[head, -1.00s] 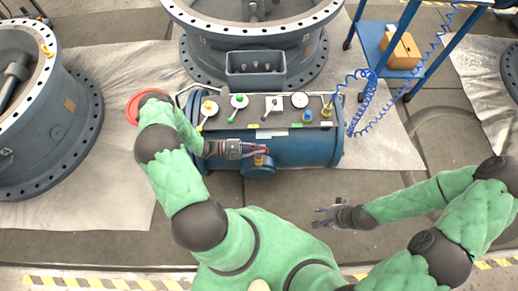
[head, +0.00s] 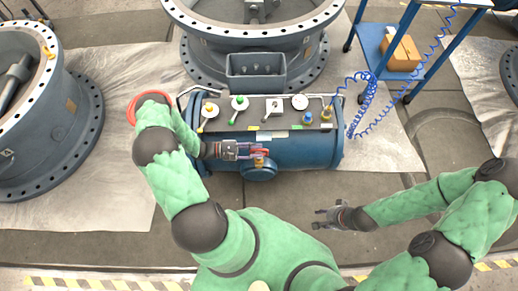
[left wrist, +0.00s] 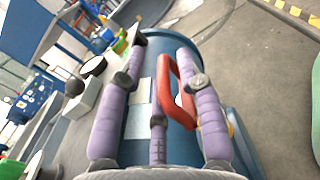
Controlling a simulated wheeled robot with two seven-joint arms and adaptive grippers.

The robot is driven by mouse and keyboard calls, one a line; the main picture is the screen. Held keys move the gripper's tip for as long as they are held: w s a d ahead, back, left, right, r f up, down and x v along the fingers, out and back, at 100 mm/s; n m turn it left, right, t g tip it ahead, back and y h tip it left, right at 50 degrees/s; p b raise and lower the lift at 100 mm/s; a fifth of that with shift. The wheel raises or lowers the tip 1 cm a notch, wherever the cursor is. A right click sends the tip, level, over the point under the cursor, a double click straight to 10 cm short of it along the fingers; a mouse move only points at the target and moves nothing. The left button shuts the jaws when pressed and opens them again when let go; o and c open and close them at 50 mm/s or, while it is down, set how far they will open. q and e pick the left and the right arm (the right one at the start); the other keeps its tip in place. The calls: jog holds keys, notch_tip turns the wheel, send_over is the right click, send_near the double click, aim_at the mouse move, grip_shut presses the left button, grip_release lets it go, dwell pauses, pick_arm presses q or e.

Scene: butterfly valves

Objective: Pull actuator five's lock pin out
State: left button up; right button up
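The blue horizontal cylinder (head: 300,150) lies in the middle of the head view. A red loop handle (head: 261,152) stands at its near side, above a yellow cap (head: 259,163) on a round blue port. I cannot tell whether this loop is the lock pin. My left gripper (head: 252,151) is at the loop. In the left wrist view, the purple fingers of my left gripper (left wrist: 162,52) are spread, with the red loop (left wrist: 176,92) between them, nearer the right finger. No firm grip shows. My right gripper (head: 320,218) is open and empty, away from the cylinder.
Several small valves with coloured knobs and a gauge (head: 300,101) line the cylinder's top panel. An open grey box (head: 256,72) stands behind. A coiled blue hose (head: 363,108) runs to a blue cart (head: 428,62) at right. Floor in front is clear.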

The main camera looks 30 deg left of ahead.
pick_arm(q)
jog(key=v, duration=1)
jog(key=shift+a, duration=0.2)
jog(key=shift+s, duration=0.15)
